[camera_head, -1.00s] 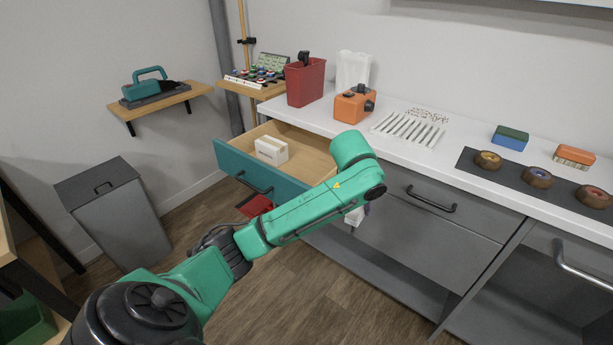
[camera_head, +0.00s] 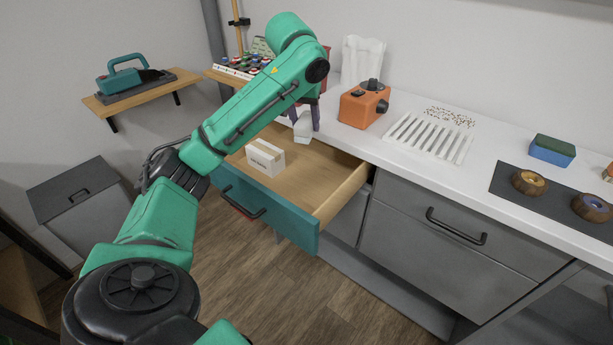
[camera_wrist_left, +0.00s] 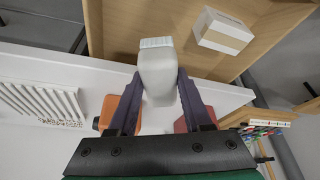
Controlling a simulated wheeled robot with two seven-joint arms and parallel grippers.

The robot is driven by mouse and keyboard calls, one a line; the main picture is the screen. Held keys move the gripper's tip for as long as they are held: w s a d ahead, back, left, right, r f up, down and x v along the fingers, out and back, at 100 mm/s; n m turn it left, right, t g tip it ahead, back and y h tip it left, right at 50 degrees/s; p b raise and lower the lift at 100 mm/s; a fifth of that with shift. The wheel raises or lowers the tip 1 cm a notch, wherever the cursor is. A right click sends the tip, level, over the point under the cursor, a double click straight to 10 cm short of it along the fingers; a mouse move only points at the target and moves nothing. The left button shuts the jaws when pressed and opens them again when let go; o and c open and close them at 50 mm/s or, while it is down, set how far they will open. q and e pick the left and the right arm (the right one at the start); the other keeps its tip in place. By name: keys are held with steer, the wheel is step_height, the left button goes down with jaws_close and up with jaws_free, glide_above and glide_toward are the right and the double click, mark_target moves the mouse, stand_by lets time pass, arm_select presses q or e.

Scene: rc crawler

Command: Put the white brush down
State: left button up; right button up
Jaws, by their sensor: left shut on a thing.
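The white brush (camera_head: 303,128) is in my left gripper (camera_head: 308,110), by the back of the open drawer and the counter's front edge. In the left wrist view, the brush (camera_wrist_left: 158,75) sits between two dark purple fingers, its ridged end pointing away from the gripper (camera_wrist_left: 157,100). The gripper is shut on it. I cannot tell whether the brush touches anything below. The teal-fronted drawer (camera_head: 318,170) has a bare wooden bottom around a white box (camera_head: 265,158). My right gripper is not in view.
On the white counter (camera_head: 400,155) stand an orange device (camera_head: 362,104), a slotted white rack (camera_head: 428,138) and a blue-green sponge (camera_head: 552,150). A red bin (camera_head: 327,78) is mostly hidden behind my left arm. The drawer's right part is clear.

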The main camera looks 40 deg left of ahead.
mark_target(303, 142)
arm_select(q)
steer(key=f, duration=0.2)
steer(key=s+f+b, duration=0.1)
steer(key=d+f, duration=0.1)
steer(key=f, duration=0.1)
steer(key=shift+s+f, duration=0.3)
steer(key=f+b, duration=0.1)
steer(key=f, duration=0.7)
steer(key=f+b, duration=0.1)
steer(key=f, duration=0.3)
steer(key=shift+w+a+b, duration=0.15)
steer(key=shift+w+b, duration=0.15)
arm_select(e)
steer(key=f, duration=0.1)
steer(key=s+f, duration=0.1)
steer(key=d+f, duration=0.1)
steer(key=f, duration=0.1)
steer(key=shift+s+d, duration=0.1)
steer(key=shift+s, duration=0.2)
arm_select(q)
steer(key=o, duration=1.1)
steer(key=shift+o, duration=0.4)
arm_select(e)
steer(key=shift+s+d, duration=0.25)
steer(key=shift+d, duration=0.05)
